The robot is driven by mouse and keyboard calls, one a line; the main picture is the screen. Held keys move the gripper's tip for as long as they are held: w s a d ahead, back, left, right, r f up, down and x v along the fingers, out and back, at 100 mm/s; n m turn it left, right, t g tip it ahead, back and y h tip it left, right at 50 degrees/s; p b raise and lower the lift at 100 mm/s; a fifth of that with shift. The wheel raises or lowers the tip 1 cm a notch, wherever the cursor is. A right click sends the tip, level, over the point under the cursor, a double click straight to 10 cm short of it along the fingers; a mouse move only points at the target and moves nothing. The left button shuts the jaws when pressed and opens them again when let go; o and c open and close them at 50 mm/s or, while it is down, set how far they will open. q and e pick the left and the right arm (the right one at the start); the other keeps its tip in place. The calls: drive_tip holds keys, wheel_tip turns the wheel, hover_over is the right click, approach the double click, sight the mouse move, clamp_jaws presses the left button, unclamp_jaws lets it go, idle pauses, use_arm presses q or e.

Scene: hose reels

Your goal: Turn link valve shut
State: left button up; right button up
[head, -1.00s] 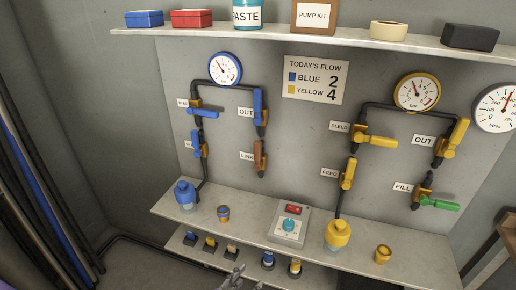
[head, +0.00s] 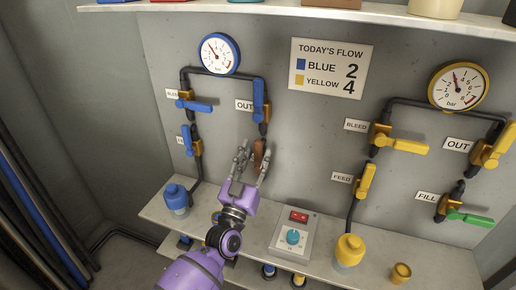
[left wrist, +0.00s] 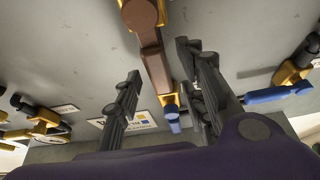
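The link valve's brown lever (head: 260,152) is on the wall below the blue OUT valve (head: 261,105) and points roughly straight down. In the head view my left gripper (head: 255,158) is in front of it and hides its lower part and its label. In the left wrist view the brown lever (left wrist: 156,62) lies between the two spread fingers (left wrist: 158,65), with visible space on its left side. The gripper is open; I cannot tell whether a finger touches the lever. My right gripper is out of view.
The blue bleed valve (head: 195,104) and feed valve (head: 195,141) are to the left. A control box (head: 296,237) and blue pump (head: 176,198) stand on the lower shelf (head: 330,253). The sign (head: 331,68) reads blue 2, yellow 4.

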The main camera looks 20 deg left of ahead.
use_arm(q)
drive_tip(key=shift+x, duration=1.2)
clamp_jaws()
